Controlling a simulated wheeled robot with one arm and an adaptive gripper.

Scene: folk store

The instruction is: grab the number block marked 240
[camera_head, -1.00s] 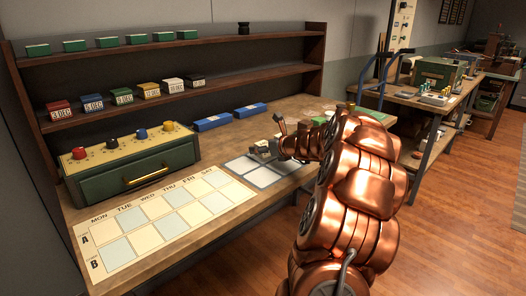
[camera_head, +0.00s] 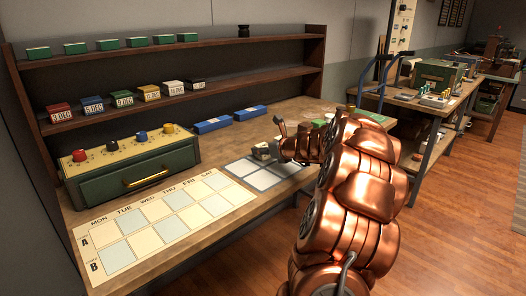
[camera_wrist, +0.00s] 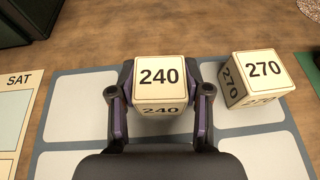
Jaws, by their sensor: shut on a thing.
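The cream block marked 240 (camera_wrist: 160,78) sits between the two fingers of my gripper (camera_wrist: 160,110) in the wrist view. The fingers are shut on its left and right sides. A second cream block, marked 270 (camera_wrist: 262,72), stands just to the right, apart from the gripper. Both are at the grey-celled mat (camera_wrist: 75,115). In the head view my gripper (camera_head: 275,150) is over this mat (camera_head: 262,178), where the blocks are small and their numbers cannot be read.
A green drawer box with knobs (camera_head: 140,178) stands to the left, behind a weekday calendar sheet (camera_head: 110,258). Two blue boxes (camera_head: 212,125) lie behind the mat. Shelves (camera_head: 170,95) with several small coloured boxes rise at the back.

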